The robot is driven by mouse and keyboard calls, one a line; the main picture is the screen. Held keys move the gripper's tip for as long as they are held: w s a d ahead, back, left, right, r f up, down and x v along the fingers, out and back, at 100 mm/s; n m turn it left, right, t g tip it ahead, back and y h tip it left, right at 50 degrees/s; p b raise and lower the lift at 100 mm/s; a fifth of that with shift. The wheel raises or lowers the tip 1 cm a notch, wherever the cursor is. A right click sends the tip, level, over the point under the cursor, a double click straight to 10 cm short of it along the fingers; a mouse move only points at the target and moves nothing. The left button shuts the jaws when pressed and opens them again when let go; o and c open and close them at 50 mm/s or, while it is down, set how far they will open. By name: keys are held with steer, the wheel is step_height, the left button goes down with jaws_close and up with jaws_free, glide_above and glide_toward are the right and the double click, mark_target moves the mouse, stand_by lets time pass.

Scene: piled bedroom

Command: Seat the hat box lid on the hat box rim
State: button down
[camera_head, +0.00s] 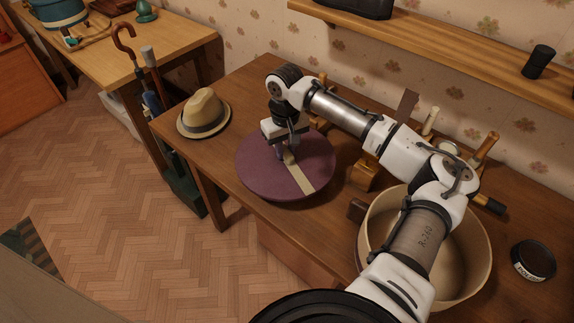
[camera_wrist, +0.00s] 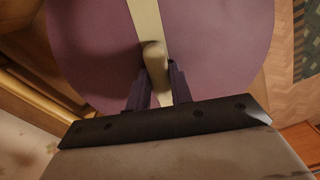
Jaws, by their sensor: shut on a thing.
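The hat box lid (camera_head: 262,180) is a round purple disc with a pale cream band across it, at the middle of the wooden table. My gripper (camera_head: 287,156) is above it, shut on the lid's small knob. In the wrist view the lid (camera_wrist: 215,40) fills most of the picture and the pale knob (camera_wrist: 155,60) sits between the fingers of my gripper (camera_wrist: 157,88). Whether the lid touches the table I cannot tell. The hat box (camera_head: 478,245) is a round cream open box at the right, partly hidden by my arm.
A straw hat (camera_head: 204,112) sits left of the lid. A black round tin (camera_head: 533,260) is right of the box. Wooden tools and brushes (camera_head: 484,148) lie along the back of the table (camera_head: 228,95). A shelf (camera_head: 450,45) runs along the wall above.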

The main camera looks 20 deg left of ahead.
steer(key=shift+r+p, duration=1.05)
steer(key=shift+r, duration=1.8)
steer(key=shift+s+f, duration=0.1)
